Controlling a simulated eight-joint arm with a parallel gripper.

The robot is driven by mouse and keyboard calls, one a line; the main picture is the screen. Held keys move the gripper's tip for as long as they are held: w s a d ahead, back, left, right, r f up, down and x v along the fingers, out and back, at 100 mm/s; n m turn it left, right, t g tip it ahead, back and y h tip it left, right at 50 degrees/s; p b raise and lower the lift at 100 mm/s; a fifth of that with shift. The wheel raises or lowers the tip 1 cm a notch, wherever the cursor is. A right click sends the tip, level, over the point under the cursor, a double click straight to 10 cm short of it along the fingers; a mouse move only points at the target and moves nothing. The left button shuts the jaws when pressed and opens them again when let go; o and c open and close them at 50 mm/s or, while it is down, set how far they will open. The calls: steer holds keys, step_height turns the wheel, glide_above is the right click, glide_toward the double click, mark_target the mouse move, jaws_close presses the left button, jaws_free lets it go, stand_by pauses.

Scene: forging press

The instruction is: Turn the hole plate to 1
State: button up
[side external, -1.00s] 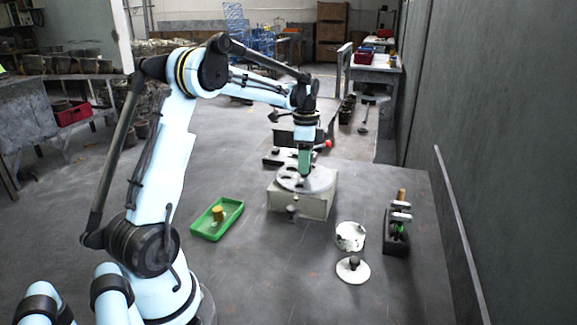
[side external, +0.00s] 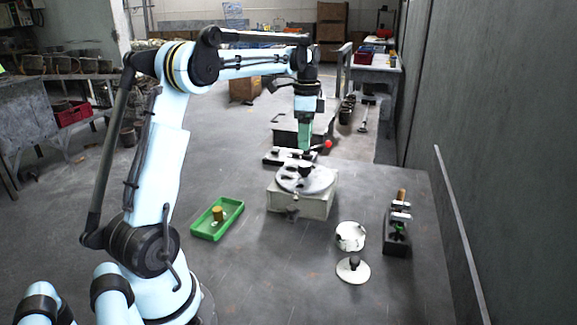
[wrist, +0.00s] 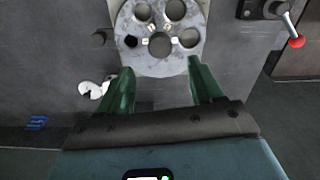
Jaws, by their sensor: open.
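The hole plate (side external: 318,181) is a pale round disc with several holes, lying on top of a grey box (side external: 300,205). In the wrist view the hole plate (wrist: 150,64) shows at the top, with holes of different sizes and small pale marks too blurred to read. My gripper (side external: 305,152) is above the plate, apart from it, pointing down. In the wrist view my gripper's green fingers (wrist: 160,67) are spread with nothing between them. A dark handle (side external: 292,213) sits on the box's front.
A green tray (side external: 208,231) with a yellow piece stands left of the box. A white cup (side external: 350,236), a white lid (side external: 353,272) and a black clamp fixture (side external: 397,232) stand to the right. A red-tipped lever (side external: 327,145) is behind the plate.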

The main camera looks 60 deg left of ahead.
steer(key=shift+r, duration=2.3)
steer(key=s+d+n+t+y, duration=0.1)
steer(key=s+d+n+t, duration=0.25)
steer(key=d, duration=1.05)
steer(key=s+d+f+n+t+h, duration=0.1)
steer(key=s+d+f+n+t, duration=0.2)
steer(key=s+d+f, duration=0.5)
steer(key=shift+s+d+n+t, duration=0.25)
steer(key=shift+d+n+t, duration=0.15)
steer(key=shift+d, duration=0.8)
